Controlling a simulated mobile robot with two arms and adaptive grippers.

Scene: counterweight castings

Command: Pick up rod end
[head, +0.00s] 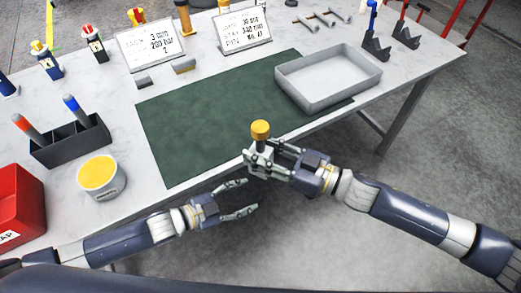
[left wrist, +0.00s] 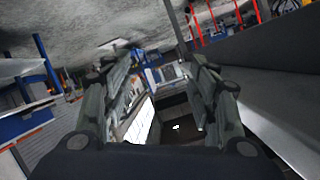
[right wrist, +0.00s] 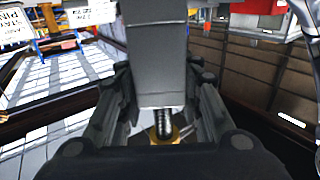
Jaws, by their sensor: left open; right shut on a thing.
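My right gripper (head: 260,158) is shut on a grey block-like piece with a yellow cap (head: 260,130), apparently the rod end, and holds it upright at the mat's front edge. In the right wrist view the grey body (right wrist: 155,60) stands between the fingers, with a threaded shank (right wrist: 163,124) and a yellow part (right wrist: 172,137) below. The fingers partly hide it. My left gripper (head: 245,198) is open and empty, below and left of the right one, in front of the table. In the left wrist view its fingers (left wrist: 160,75) are spread with nothing between them.
A green mat (head: 200,125) lies on the table, mostly clear. A grey tray (head: 330,88) stands at its right. At left are a yellow-topped tin (head: 101,178), a black pen holder (head: 72,145) and a red bin (head: 20,205). Two printed signs (head: 150,45) stand at the back.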

